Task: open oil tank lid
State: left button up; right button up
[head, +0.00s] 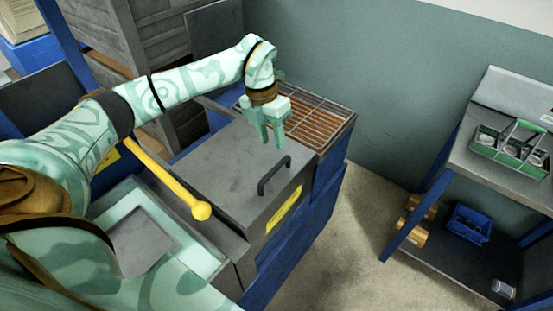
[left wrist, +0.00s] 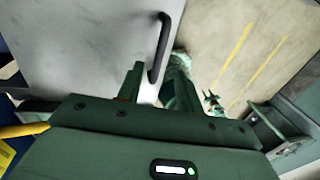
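The oil tank lid (head: 223,178) is a flat grey panel on the blue machine, and it lies closed. Its dark bar handle (head: 274,174) stands near the right edge of the lid. My left gripper (head: 273,143) hangs above the lid, just behind the handle, with its two fingers apart and nothing between them. In the left wrist view the handle (left wrist: 160,48) shows just beyond the open fingers (left wrist: 158,85), apart from them as far as I can tell. The lid (left wrist: 90,40) fills the upper left there. My right gripper is not in view.
A yellow lever with a ball end (head: 201,210) stands beside the lid at the front left. A rusty grate (head: 318,125) lies behind the lid. A shelf table at the right holds a green caddy (head: 508,150) and a blue bin (head: 469,223). Open floor (head: 345,255) lies between.

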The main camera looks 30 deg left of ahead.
aim_at(277, 165)
pick_arm(q)
jog(key=f, duration=0.2)
jog(key=d+f, duration=0.1)
jog(key=f, duration=0.4)
jog(key=shift+s+d+f+b, duration=0.1)
jog(key=shift+d+f+b, duration=0.1)
jog(key=shift+d+b, duration=0.15)
jog(key=shift+c, duration=0.4)
jog(key=shift+a, duration=0.1)
grip_shut()
